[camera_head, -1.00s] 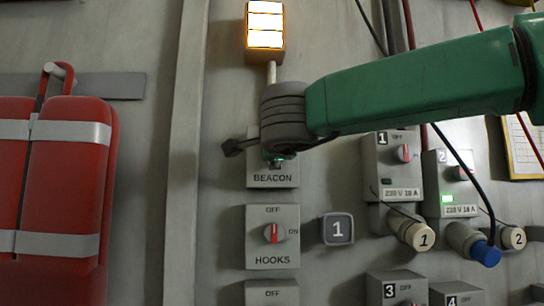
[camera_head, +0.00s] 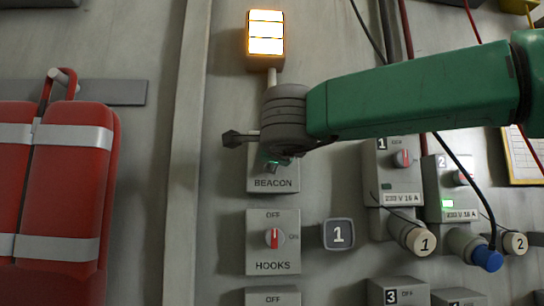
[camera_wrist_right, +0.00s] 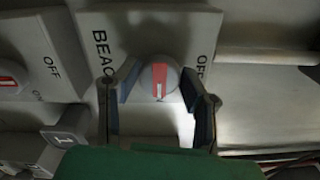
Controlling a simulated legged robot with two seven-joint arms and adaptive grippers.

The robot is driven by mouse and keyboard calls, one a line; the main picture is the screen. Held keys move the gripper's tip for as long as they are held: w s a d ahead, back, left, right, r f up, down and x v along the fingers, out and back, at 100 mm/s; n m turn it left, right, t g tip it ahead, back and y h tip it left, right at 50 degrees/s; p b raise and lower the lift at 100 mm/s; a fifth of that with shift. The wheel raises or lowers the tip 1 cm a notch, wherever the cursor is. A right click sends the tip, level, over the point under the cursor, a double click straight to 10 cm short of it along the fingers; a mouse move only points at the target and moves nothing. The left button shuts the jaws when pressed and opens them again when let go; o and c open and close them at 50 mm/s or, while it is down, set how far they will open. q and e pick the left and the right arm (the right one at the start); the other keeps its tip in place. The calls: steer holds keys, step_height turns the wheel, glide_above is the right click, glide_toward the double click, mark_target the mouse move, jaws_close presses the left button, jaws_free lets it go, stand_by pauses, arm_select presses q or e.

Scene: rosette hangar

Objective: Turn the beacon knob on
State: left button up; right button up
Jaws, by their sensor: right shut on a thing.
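The beacon box (camera_head: 273,184) is a grey wall panel. Its round grey knob (camera_wrist_right: 158,78) has a red stripe. In the right wrist view the stripe lies crosswise to the OFF direction, on the same side as the ON mark on the hooks box. My right gripper (camera_wrist_right: 160,95) is shut on this knob, a finger on each side. In the head view my right gripper (camera_head: 272,155) covers the knob. The lamp (camera_head: 265,32) above the box is lit yellow-white. My left gripper is not in view.
The hooks box (camera_head: 273,257) stands below, its red pointer toward OFF. To the right are socket boxes (camera_head: 392,172) with cables and plugs. Red padded packs (camera_head: 70,175) hang at the left, beside a vertical wall rib (camera_head: 184,190).

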steer(key=o, duration=1.1)
steer(key=shift+a+f, duration=0.1)
steer(key=shift+f, duration=0.25)
steer(key=shift+o, duration=0.2)
steer(key=shift+r, duration=0.1)
steer(key=shift+r, duration=0.1)
steer(key=s, duration=1.1)
steer(key=shift+s, duration=0.4)
